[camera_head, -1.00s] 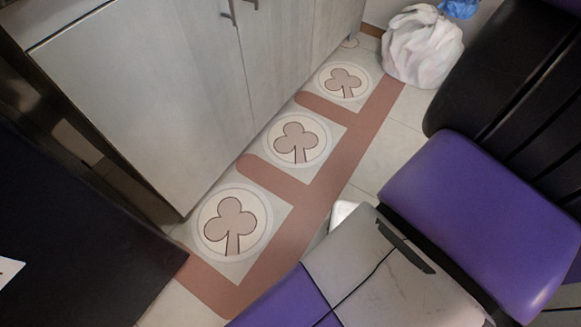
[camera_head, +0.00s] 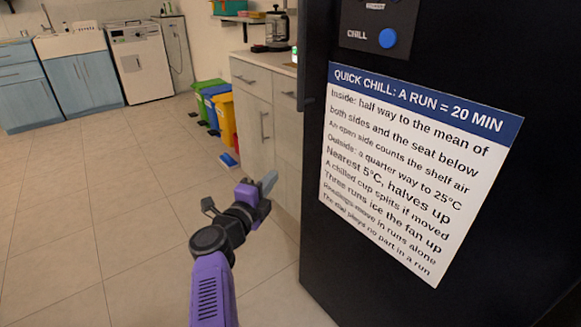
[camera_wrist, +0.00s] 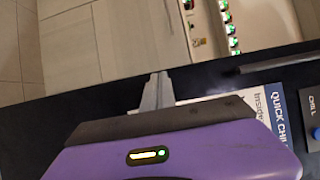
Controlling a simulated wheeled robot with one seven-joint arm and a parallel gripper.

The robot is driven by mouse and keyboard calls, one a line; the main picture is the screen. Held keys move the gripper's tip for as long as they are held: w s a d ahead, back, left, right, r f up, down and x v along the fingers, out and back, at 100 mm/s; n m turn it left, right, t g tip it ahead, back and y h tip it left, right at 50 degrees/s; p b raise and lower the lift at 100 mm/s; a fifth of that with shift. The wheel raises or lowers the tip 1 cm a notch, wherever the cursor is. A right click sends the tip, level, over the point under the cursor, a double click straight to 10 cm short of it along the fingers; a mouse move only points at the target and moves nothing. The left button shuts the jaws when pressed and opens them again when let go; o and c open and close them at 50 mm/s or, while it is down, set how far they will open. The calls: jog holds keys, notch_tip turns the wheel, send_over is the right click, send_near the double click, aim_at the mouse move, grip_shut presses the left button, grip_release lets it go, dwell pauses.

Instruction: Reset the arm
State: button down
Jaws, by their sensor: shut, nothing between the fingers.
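My gripper (camera_head: 268,183) shows at the end of my purple and black arm, in the lower middle of the head view. It is shut and empty, its grey fingers together and pointing up to the right. It is in the air in front of the pale cabinet (camera_head: 250,112) and left of the black appliance. In the wrist view the shut fingers (camera_wrist: 157,90) point up, over the dark edge of the appliance and the cabinet doors. Nothing is seen touching the fingers.
A tall black appliance (camera_head: 435,292) with a QUICK CHILL sign (camera_head: 415,165) and a blue CHILL button (camera_head: 387,38) stands close on the right. Coloured bins (camera_head: 222,110) stand beyond the cabinet. A coffee maker (camera_head: 277,28) is on the counter. The tiled floor (camera_head: 100,200) at left is clear.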

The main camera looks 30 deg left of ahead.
jog(key=shift+s+a, duration=0.25)
jog(key=shift+s, duration=0.45)
jog(key=shift+s+a, duration=0.2)
jog(key=shift+s, duration=0.45)
